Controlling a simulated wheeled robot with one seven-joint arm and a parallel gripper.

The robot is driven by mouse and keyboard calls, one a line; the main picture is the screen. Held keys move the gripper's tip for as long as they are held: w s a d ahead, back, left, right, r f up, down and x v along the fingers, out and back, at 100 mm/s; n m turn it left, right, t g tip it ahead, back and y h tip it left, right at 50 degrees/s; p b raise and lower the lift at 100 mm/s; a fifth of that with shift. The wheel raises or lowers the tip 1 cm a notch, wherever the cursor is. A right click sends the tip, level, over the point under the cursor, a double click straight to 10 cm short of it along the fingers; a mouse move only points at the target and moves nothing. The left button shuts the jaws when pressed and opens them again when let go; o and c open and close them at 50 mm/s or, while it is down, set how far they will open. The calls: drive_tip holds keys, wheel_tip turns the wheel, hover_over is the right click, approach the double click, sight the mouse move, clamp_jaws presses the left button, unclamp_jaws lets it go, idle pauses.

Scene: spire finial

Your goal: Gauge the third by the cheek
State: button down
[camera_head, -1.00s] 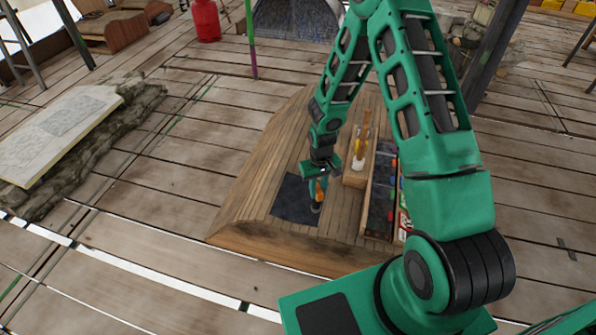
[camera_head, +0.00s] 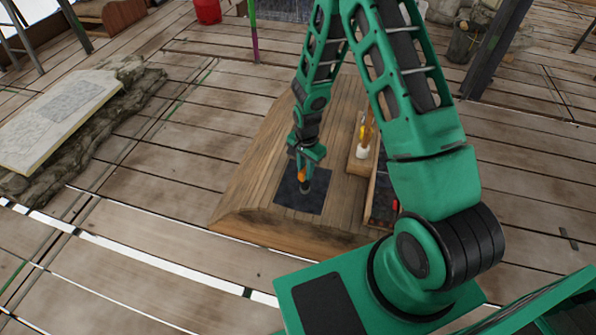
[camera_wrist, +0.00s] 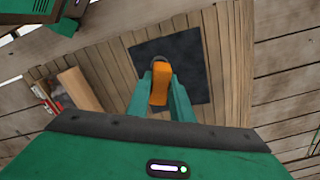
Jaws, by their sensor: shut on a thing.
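My gripper (camera_head: 303,175) is shut on an orange-handled thing that points down, with a dark rounded lower end. In the wrist view the orange handle (camera_wrist: 161,84) sits between the two green fingers, and a dark ring-like part shows beyond it. The held thing is over a dark square mat (camera_head: 322,201) on the wooden bench top (camera_head: 240,196); I cannot tell whether it touches the mat. A wooden block (camera_head: 354,168) to the right holds a white and yellow-orange upright item (camera_head: 363,145). Which things are the third and the cheek is not clear.
A long wooden tray (camera_head: 370,208) with small coloured pieces lies right of the mat, partly hidden by my arm. A pale slab on rough stone (camera_head: 60,118) lies at the left. A red cylinder (camera_head: 208,10) stands behind. Plank floor around the bench is mostly clear.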

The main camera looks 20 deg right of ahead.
sight(301, 188)
drive_tip(key=m, duration=0.1)
drive_tip(key=a+m, duration=0.1)
drive_tip(key=m, duration=0.1)
drive_tip(key=shift+w+a+r, duration=0.1)
drive_tip(key=shift+a, duration=0.1)
drive_tip(key=shift+a+m, duration=0.1)
drive_tip(key=shift+m, duration=0.4)
drive_tip(key=shift+f, duration=4.15)
drive_tip(key=shift+r, duration=0.1)
drive_tip(key=shift+r, duration=2.45)
drive_tip(key=shift+f, duration=0.15)
